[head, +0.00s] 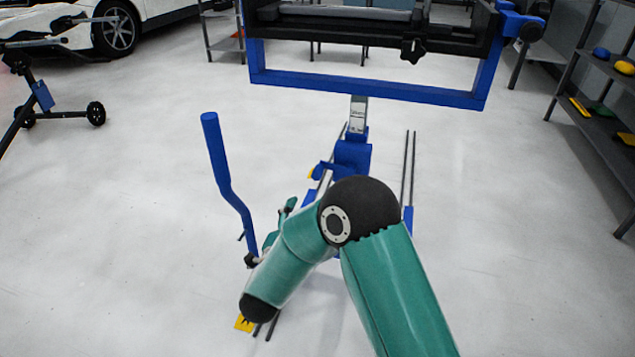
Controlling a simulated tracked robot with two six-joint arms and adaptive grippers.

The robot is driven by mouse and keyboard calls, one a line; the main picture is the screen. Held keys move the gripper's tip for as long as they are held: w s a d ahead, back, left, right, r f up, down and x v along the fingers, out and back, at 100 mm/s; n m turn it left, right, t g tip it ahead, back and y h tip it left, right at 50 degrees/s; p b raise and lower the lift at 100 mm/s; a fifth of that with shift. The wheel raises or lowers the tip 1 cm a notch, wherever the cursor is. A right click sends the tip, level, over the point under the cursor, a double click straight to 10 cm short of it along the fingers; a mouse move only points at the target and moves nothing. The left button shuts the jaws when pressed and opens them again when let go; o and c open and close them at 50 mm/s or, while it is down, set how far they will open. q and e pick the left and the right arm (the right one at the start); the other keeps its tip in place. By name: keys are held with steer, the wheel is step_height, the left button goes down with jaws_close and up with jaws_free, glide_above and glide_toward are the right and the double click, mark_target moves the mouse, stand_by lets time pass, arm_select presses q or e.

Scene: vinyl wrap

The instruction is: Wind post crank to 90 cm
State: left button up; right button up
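The blue crank (228,190) stands left of the post, its grip pointing up and its lower end near a dark joint (252,260). The silver post (358,112) has small markings, too small to read here, and rises from a blue sleeve (351,158). The post carries a blue frame (370,90). One teal arm of mine comes in from the bottom, right of centre, bends at a black elbow and reaches down-left in front of the stand's base. My other gripper is not in view.
A black roller assembly (330,22) sits in the blue frame. A small wheeled stand (45,97) and a white car (75,40) are at the left. Shelves (605,100) with tools stand at the right. Dark rails (407,165) run along the floor. The floor beside the stand is clear.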

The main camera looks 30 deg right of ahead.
mark_target(315, 178)
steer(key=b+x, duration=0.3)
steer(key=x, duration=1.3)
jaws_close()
